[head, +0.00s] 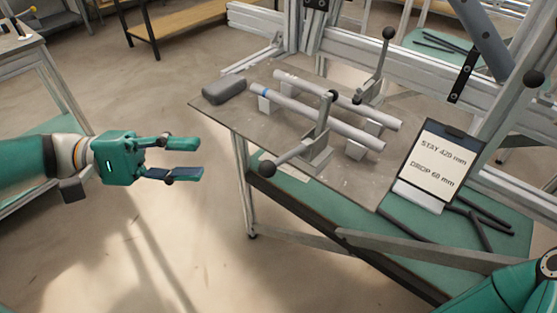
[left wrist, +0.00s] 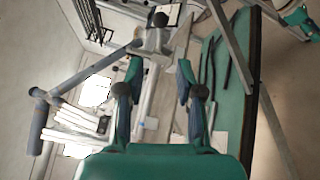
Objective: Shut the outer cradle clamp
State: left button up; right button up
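My left gripper (head: 202,158) is open and empty in the head view, left of the table and apart from it. Two grey tubes (head: 330,122) lie side by side on pale blocks; one has a blue band. A near clamp (head: 318,150) stands in front of the tubes, with a black-knobbed lever (head: 285,158) reaching low to the left and an upright arm. A far clamp (head: 371,88) behind has its lever upright. Which is the outer one I cannot tell for sure. In the left wrist view, a black knob (left wrist: 160,20) shows beyond my open fingers (left wrist: 160,82).
A dark grey block (head: 224,89) lies on the grey tabletop (head: 235,118) at its left corner. A clipboard (head: 440,160) reads "STAY 429 mm, DROP 68 mm". Dark rods (head: 475,225) lie on the green lower shelf. Aluminium rails (head: 270,25) stand behind. The floor left of the table is free.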

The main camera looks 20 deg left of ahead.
aim_at(275, 162)
pick_arm(q)
jog(key=x, duration=1.4)
jog(key=shift+f, duration=0.1)
grip_shut()
